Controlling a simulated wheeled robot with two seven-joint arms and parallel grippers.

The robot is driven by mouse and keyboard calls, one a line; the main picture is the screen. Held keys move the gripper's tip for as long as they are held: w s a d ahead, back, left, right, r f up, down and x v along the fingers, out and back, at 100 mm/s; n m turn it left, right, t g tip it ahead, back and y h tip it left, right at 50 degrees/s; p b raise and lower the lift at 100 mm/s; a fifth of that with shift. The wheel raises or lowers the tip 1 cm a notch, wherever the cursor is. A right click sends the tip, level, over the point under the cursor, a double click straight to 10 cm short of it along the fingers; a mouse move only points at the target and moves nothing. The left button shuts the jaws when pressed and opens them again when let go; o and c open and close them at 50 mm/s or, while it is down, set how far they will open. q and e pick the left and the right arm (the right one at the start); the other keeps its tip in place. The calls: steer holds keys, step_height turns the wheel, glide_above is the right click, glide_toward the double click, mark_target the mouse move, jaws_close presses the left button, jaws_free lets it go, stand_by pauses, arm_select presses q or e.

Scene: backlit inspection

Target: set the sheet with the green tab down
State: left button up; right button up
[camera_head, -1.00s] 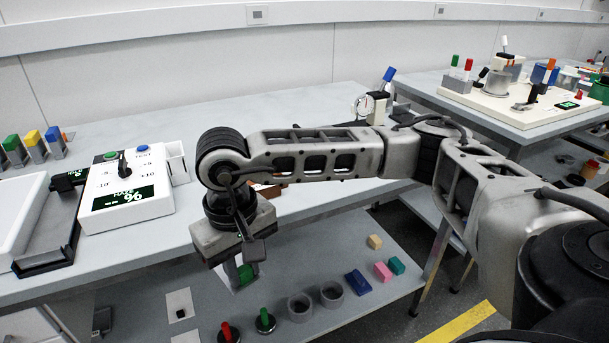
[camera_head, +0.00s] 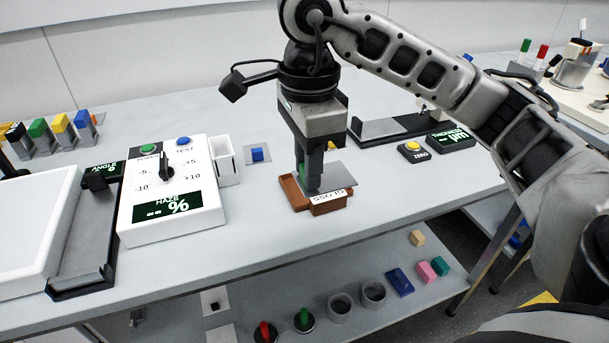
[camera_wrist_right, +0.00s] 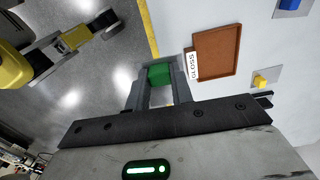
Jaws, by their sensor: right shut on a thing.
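My right gripper (camera_head: 309,188) is shut on the green tab (camera_head: 302,171) of the sheet, above the worktable. The tab also shows between the fingers in the right wrist view (camera_wrist_right: 160,74). A thin grey panel (camera_head: 338,175) beside the fingers looks like the sheet; its edges are partly hidden by the gripper. A shallow brown tray (camera_head: 290,189) with a white label lies just under and beside it in the head view. In the wrist view the tray (camera_wrist_right: 222,50) looks empty, right of the fingers. I cannot tell whether the sheet touches it. My left gripper is out of view.
The haze meter (camera_head: 170,222) stands left of the tray, with a white slotted holder (camera_head: 226,160) beside it. The table front is clear.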

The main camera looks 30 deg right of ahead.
steer(key=w+d+f, duration=0.2)
steer(key=w+f, duration=0.1)
steer(key=w+d+f, duration=0.2)
steer(key=w, duration=0.2)
steer(key=w+d+f+p, duration=0.1)
steer(key=w+d+f, duration=0.1)
steer(key=w+f, duration=0.1)
steer(key=shift+w+d+f, duration=0.1)
steer(key=shift+w+f, duration=0.05)
steer(key=shift+f, duration=0.2)
steer(key=shift+w+d+f, duration=0.15)
steer(key=shift+w+f, duration=0.15)
steer(key=shift+f, duration=0.15)
step_height(320, 180, down, 2)
steer(key=shift+f+p, duration=0.15)
steer(key=shift+p, duration=0.3)
steer(key=shift+f, duration=0.55)
steer(key=o, duration=0.9)
steer(key=shift+o, duration=0.2)
steer(key=shift+r, duration=0.2)
arm_select(q)
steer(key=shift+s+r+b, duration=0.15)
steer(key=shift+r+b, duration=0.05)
steer(key=shift+b, duration=0.3)
arm_select(e)
step_height(320, 180, up, 12)
